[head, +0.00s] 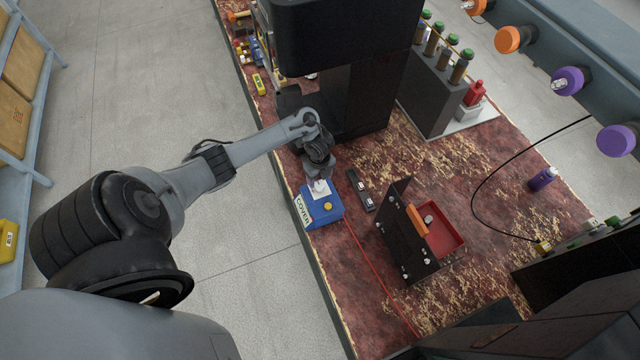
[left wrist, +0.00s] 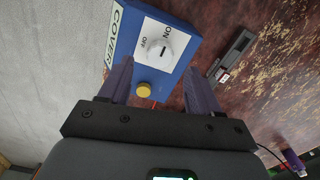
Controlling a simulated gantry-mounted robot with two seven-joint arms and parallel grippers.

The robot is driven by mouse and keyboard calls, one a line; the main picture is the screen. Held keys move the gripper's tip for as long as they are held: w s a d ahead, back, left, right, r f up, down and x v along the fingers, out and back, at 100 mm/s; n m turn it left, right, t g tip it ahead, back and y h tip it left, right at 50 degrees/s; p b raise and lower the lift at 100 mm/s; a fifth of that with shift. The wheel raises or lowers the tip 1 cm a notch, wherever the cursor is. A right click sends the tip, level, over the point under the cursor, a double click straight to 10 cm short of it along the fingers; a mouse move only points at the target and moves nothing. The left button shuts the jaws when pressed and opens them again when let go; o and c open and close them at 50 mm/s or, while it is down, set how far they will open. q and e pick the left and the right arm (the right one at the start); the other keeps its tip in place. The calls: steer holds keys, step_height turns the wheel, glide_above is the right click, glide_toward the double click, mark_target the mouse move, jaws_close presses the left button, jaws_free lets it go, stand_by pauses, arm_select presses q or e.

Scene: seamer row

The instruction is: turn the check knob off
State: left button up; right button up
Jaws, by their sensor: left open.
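A blue box (head: 326,212) with a side label reading COVER stands at the table's left edge. On its top are a white plate marked ON and OFF, a white knob (left wrist: 158,48) and a yellow button (head: 328,206). The button also shows in the left wrist view (left wrist: 143,89). A short dark line shows on the knob; I cannot tell surely which mark it points to. My left gripper (left wrist: 158,68) is open above the box, its fingers apart, with the knob ahead of the gap between them. In the head view the gripper (head: 319,181) partly hides the knob. My right gripper is not in view.
A dark slotted bar (head: 361,190) lies right of the box. A dark stand (head: 402,240) with a red tray (head: 442,232) is farther right. A tall black machine (head: 350,90) rises behind my gripper. A red cable (head: 375,270) runs along the table's front left.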

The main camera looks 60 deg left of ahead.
mark_target(319, 185)
arm_select(q)
steer(key=shift+f+b, duration=0.4)
steer(key=shift+f, duration=1.65)
steer(key=c, duration=1)
